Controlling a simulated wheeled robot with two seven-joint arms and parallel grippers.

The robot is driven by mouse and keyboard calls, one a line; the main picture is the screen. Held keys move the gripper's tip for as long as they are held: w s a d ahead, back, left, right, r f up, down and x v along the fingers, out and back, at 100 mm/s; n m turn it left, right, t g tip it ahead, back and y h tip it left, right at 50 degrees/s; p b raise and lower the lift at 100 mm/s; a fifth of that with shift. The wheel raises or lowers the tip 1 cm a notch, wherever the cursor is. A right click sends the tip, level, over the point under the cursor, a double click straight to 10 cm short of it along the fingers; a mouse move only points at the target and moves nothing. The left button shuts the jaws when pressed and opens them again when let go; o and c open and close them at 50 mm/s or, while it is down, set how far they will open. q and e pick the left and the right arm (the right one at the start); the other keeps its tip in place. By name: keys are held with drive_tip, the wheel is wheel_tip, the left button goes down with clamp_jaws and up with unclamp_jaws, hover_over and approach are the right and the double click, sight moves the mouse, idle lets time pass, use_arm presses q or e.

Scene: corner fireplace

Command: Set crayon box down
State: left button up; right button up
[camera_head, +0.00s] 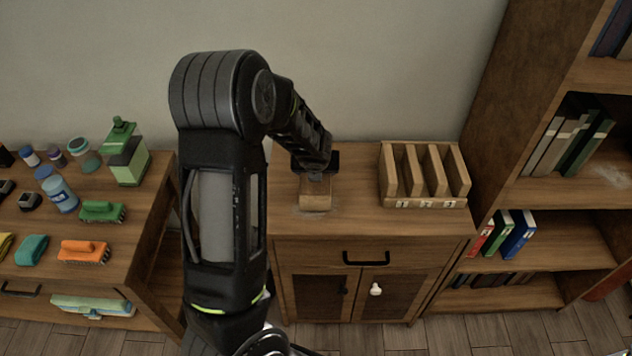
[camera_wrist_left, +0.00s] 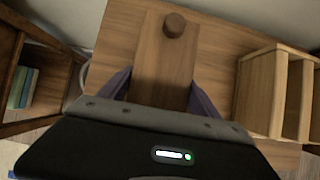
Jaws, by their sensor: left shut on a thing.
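The crayon box, a plain wooden box (camera_head: 315,200), is in my left gripper (camera_head: 317,178) over the left part of the wooden cabinet top (camera_head: 350,220). In the left wrist view the box (camera_wrist_left: 162,70) lies between the two fingers, with a round brown knob at its far end. The left gripper is shut on it. I cannot tell whether the box's underside touches the cabinet top. My right gripper is not in view.
A wooden slotted holder (camera_head: 423,176) stands to the right on the cabinet. Left is a separate table (camera_head: 140,215) with brushes, bottles and a green container (camera_head: 127,158). A bookshelf (camera_head: 545,190) stands at right. Cabinet top is clear between box and holder.

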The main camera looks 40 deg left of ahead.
use_arm(q)
wheel_tip(320, 180, down, 4)
drive_tip(key=b, duration=0.2)
drive_tip(key=shift+r+b, duration=0.1)
drive_tip(key=shift+b, duration=0.2)
drive_tip(key=shift+r, duration=0.1)
drive_tip(key=o, duration=1.5)
